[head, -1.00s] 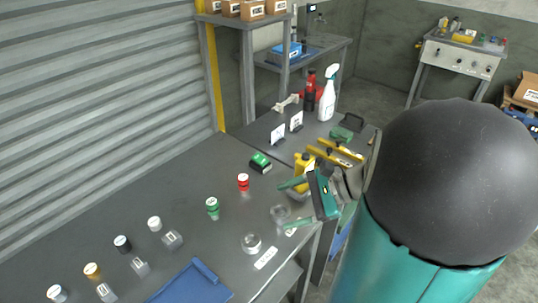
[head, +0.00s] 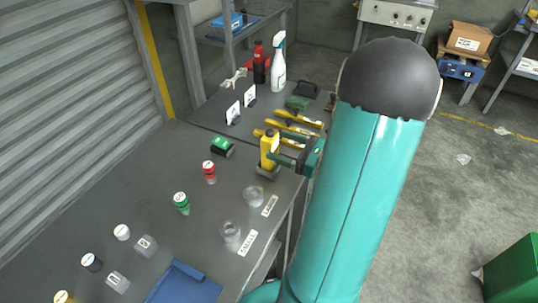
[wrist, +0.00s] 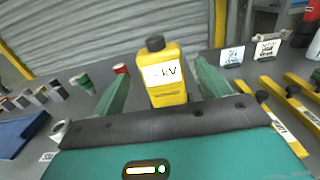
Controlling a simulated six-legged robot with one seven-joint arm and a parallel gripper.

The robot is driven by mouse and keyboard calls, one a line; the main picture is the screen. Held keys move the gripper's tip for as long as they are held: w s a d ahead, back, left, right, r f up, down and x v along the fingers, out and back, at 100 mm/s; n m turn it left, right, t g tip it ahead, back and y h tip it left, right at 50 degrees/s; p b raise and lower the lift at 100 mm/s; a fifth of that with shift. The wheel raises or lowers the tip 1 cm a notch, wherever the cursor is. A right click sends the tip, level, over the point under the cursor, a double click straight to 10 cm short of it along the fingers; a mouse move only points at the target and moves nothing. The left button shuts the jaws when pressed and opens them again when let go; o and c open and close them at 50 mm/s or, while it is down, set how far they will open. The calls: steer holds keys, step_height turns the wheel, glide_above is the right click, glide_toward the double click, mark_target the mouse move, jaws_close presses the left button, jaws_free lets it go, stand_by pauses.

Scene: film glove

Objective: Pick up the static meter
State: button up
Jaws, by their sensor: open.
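The static meter, a yellow block with a black top and a white "kV" label (wrist: 166,76), stands upright between my gripper's two green fingers in the wrist view. In the head view the yellow meter (head: 268,148) stands near the right edge of the dark table, on or at a dark base. My gripper (head: 277,150) is open, with its fingers reaching left around the meter's sides. In the wrist view my gripper (wrist: 160,85) shows a gap on both sides of the meter. Contact is not visible.
Yellow-handled tools (head: 300,118) lie just behind the meter. A white spray bottle (head: 278,70) stands at the back. The table's middle left is mostly clear.

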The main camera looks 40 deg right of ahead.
mark_target(264, 138)
steer(key=shift+x, duration=3.1)
steer(key=shift+r, duration=0.15)
steer(key=c, duration=1.5)
